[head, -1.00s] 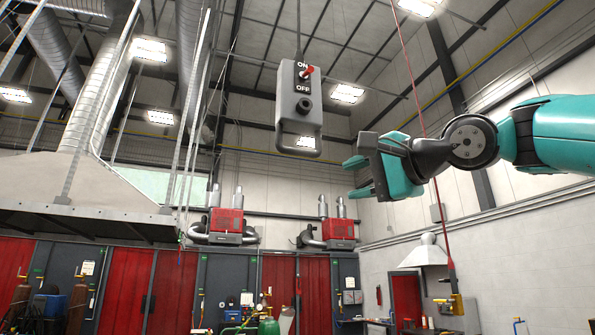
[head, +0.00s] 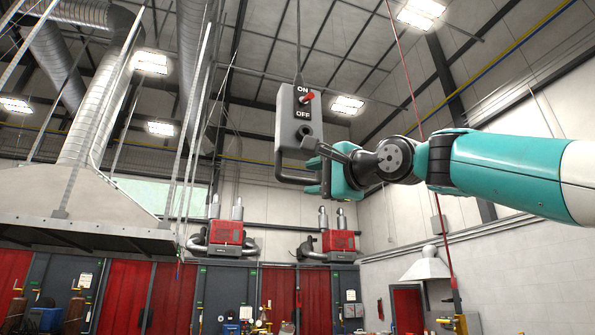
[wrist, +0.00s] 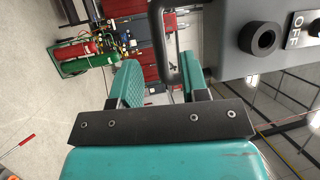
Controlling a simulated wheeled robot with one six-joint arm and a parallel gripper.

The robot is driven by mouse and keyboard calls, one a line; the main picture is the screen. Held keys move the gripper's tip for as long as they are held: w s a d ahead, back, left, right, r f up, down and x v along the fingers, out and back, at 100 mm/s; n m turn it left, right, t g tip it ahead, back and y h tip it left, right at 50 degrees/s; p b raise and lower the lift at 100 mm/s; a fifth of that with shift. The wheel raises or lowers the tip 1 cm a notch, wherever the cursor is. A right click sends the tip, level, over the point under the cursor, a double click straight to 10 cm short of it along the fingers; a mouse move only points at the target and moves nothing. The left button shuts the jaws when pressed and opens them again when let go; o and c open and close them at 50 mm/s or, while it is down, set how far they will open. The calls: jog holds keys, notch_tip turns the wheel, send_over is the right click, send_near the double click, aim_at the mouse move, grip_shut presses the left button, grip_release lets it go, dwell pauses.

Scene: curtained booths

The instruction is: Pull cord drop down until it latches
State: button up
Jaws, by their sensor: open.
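The cord drop is a grey box (head: 290,120) hanging from a thin cord, with a red lever beside ON and OFF labels and a round black knob. Its dark handle (head: 284,176) loops below the box. My gripper (head: 314,177) is open at the right end of this handle, just under the box. In the wrist view the handle (wrist: 156,50) shows between my two teal fingers (wrist: 160,80), and the box (wrist: 225,40) fills the upper right. I cannot tell whether the fingers touch the handle.
A red cord (head: 410,80) hangs behind my arm at the right. A fume hood (head: 80,205) with ducts is at the left, and red heater units (head: 227,232) are on the back wall. Red curtains (head: 174,290) line the booths below. The air left of the box is clear.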

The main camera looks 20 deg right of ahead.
aim_at(301, 181)
jog(key=p+x, duration=0.2)
jog(key=x, duration=0.3)
jog(key=shift+w+a, duration=0.1)
jog(key=shift+w, duration=0.1)
grip_shut()
